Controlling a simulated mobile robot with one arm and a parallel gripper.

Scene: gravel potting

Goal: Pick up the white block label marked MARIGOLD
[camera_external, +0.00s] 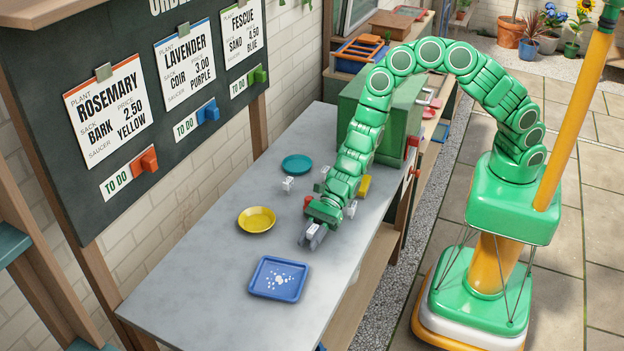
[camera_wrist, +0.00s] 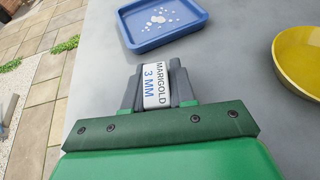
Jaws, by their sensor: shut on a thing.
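The white block label marked MARIGOLD, 3 MM (camera_wrist: 156,86) sits between the two grey fingers of my gripper (camera_wrist: 155,80) in the wrist view. My gripper is shut on it, with the lettered face towards the camera. In the external view my gripper (camera_external: 313,236) is low over the grey table, and a small white patch of the label (camera_external: 312,228) shows at the fingers. I cannot tell whether the label touches the table.
A blue tray (camera_external: 253,287) with white pebbles and a yellow saucer (camera_external: 257,220) lie near my gripper. A teal saucer (camera_external: 297,164), a white block (camera_external: 288,184) and another white block (camera_external: 351,208) are farther back. The table's near left part is clear.

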